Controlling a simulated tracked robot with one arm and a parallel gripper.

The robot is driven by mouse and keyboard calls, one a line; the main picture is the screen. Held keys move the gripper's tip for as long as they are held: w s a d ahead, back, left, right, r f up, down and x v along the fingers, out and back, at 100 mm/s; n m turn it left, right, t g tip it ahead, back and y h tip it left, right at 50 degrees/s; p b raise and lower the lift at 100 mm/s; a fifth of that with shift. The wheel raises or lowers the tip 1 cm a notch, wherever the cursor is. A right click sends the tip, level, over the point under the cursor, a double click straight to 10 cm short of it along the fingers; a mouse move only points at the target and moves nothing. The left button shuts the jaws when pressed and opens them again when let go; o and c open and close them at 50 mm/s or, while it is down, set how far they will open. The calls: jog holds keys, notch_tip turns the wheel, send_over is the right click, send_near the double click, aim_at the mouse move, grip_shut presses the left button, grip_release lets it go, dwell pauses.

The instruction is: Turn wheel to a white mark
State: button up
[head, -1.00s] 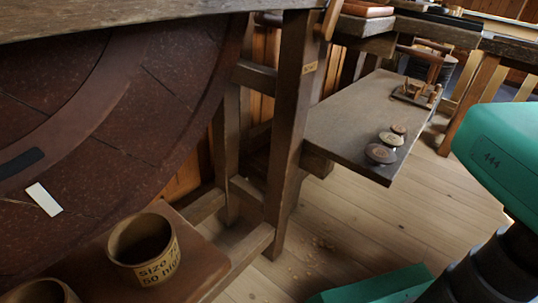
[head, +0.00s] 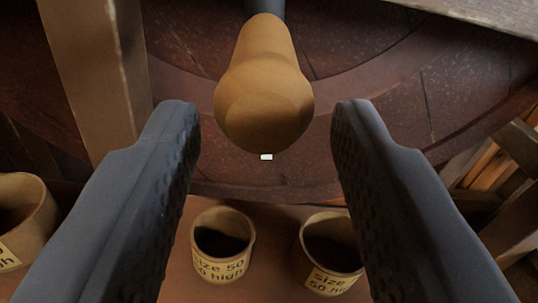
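The large dark red-brown wheel (head: 385,105) fills the back of the head view behind a wooden frame. A tan wooden handle (head: 264,85) on a dark rod points toward me at the upper middle. A small white mark (head: 266,157) shows on the wheel just below the handle, partly hidden by it. My gripper (head: 265,118) is open, with one dark ridged finger on each side of the handle. Gaps show between the handle and both fingers in the picture; the depth between them is hard to tell.
Labelled tan pots stand on a brown shelf below: one in the middle (head: 222,244), one to its right (head: 330,252), and one at far left (head: 22,222). A wooden post (head: 97,75) stands at upper left. A beam (head: 490,12) crosses the upper right.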

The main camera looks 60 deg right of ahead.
jog(key=shift+b+x, duration=0.65)
jog(key=shift+x, duration=2.7)
jog(key=shift+w+a+f+m+b, duration=0.15)
jog(key=shift+w+a+m+b, duration=0.2)
jog(key=shift+b, duration=0.5)
jog(key=w+a+r+m+b, duration=0.2)
jog(key=w+a+m+b, duration=0.3)
jog(key=w+m+b, duration=0.1)
jog(key=shift+w+a+r+m, duration=0.25)
jog(key=shift+w+r+m, duration=0.05)
jog(key=shift+w+m, duration=0.4)
jog(key=shift+f, duration=0.1)
jog(key=shift+s, duration=0.1)
jog(key=p+v, duration=0.1)
jog(key=v, duration=1)
